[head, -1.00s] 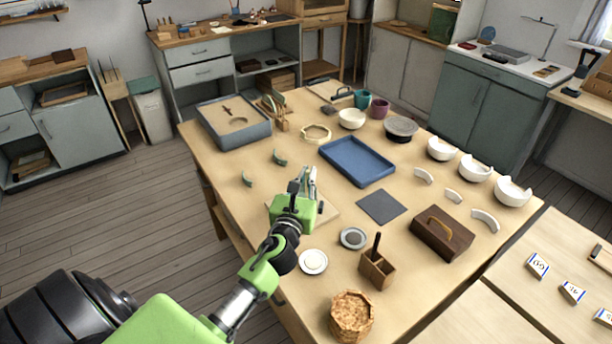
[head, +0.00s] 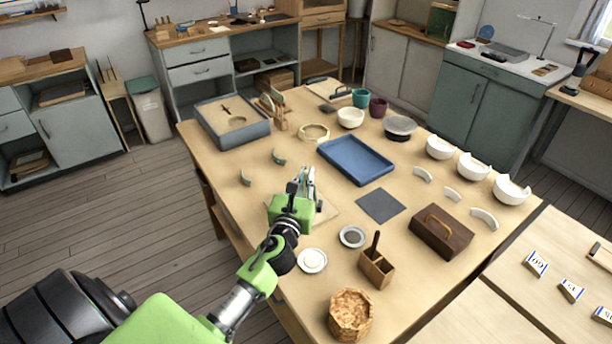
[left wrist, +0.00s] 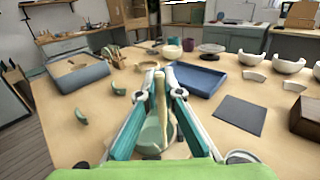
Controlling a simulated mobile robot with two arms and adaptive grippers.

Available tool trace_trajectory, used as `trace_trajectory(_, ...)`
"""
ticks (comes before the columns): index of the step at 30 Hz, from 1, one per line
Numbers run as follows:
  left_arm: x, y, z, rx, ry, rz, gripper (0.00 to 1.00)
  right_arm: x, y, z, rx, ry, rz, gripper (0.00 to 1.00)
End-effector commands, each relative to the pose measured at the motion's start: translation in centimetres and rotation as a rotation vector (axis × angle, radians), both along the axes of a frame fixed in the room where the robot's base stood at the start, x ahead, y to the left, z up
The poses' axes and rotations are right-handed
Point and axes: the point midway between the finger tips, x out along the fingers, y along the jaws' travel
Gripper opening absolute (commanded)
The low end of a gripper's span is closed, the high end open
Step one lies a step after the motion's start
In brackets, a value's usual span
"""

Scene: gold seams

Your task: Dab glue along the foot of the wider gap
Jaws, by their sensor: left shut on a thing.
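My left gripper (head: 301,184) is over the near left part of the table. In the left wrist view its fingers (left wrist: 160,84) are shut on a slim pale wooden stick (left wrist: 160,112). Below the stick is a pale green bowl (left wrist: 152,138), partly covered by the fingers and stick. The stick's lower end and any gap in this bowl cannot be made out. In the head view my gripper hides most of this bowl. Two green curved shards (head: 279,157) (head: 245,178) lie apart to the left. My right gripper is not in view.
A pale board (head: 327,213) lies under the gripper. A blue tray (head: 356,161), dark mat (head: 381,206), white dish (head: 312,261) and wooden holder (head: 377,269) are nearby. Broken-rimmed white bowls (head: 474,168) and white shards (head: 452,194) are at the right.

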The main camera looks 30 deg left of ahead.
Motion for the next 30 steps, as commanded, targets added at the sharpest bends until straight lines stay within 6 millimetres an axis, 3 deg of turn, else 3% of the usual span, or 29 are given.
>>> trace_trajectory(30, 0.53, -0.23, 0.28, -0.001, 0.0, 0.0, 0.0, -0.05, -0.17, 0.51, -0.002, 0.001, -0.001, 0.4)
